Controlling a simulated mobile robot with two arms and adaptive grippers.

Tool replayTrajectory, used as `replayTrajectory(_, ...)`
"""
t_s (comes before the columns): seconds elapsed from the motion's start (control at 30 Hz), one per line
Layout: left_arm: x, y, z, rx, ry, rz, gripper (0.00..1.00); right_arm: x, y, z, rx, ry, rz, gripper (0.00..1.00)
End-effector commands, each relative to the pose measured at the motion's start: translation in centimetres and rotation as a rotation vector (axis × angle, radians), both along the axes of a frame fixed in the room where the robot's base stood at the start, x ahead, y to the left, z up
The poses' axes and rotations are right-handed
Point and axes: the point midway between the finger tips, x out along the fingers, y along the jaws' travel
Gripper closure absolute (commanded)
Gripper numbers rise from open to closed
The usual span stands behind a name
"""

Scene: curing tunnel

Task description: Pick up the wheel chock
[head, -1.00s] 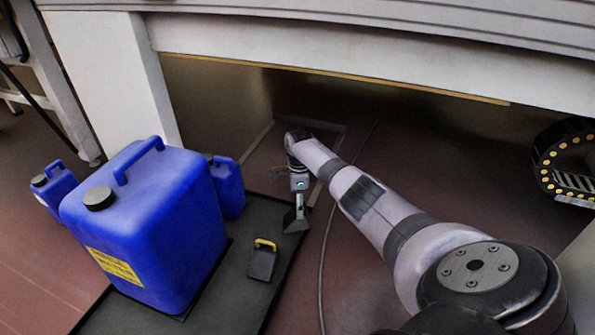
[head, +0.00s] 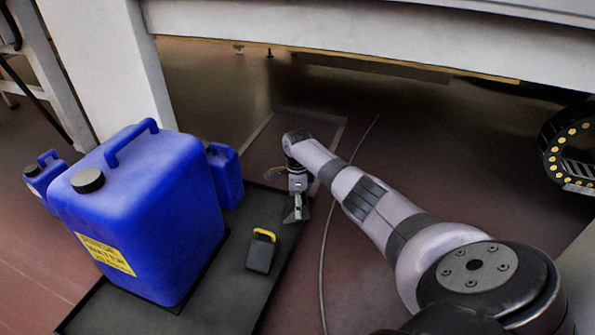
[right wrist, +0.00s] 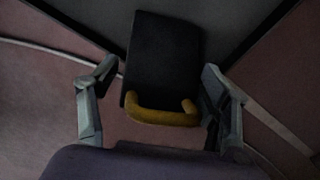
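The wheel chock (head: 261,254) is a small black block with a yellow handle, standing on the dark tray (head: 226,303) in the head view. In the right wrist view the chock (right wrist: 163,55) shows beyond the fingers, its yellow handle (right wrist: 160,114) nearest and between the fingertips in the picture. My right gripper (head: 297,213) is at the tray's right edge, a short way up and right of the chock in the head view. It is open and empty, its two fingers (right wrist: 160,85) spread wide. My left gripper is not in view.
A large blue canister (head: 147,212) stands on the tray left of the chock, with a smaller blue jug (head: 226,177) behind it. Another small blue jug (head: 44,174) is at the far left. A thin cable (head: 324,258) runs along the floor. A white beam (head: 330,45) crosses overhead.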

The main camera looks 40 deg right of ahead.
Motion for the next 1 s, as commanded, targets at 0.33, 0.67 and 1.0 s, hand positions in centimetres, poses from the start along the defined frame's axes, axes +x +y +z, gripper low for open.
replayTrajectory(0.33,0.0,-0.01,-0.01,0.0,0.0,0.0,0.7,-0.02,0.02,-0.02,0.001,0.001,0.0,0.55)
replayTrajectory(0.67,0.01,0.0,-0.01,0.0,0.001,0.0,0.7,-0.05,0.04,-0.06,0.001,0.002,0.0,0.77)
replayTrajectory(1.0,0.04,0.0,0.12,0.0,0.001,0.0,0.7,-0.01,0.05,0.14,0.001,0.001,0.0,0.81)
